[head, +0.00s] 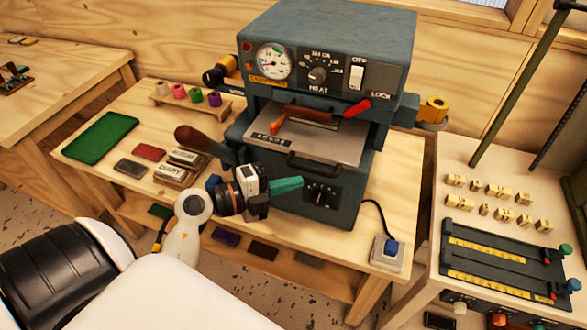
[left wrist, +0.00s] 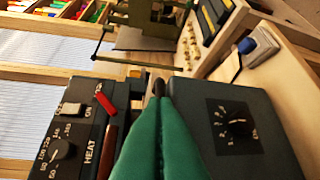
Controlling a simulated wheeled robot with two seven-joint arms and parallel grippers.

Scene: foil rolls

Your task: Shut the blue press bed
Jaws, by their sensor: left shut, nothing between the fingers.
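The blue-grey press (head: 325,45) stands on the wooden bench. Its bed, with a pale metal plate (head: 345,148) on top, sticks out at the front below the upper housing. A dark handle (head: 318,168) is on the bed's front. My left gripper (head: 301,183) has green fingers, shut and empty, just in front of the bed near the handle's left end; I cannot tell if they touch. In the left wrist view the green fingers (left wrist: 158,92) point along the press front, between the HEAT panel and the lower dial block (left wrist: 235,120). My right gripper is not in view.
A wooden-handled lever (head: 195,138) rises left of the bed. Stamps, coloured blocks and a green mat (head: 100,137) lie on the left of the bench. A side table (head: 505,225) stands right.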

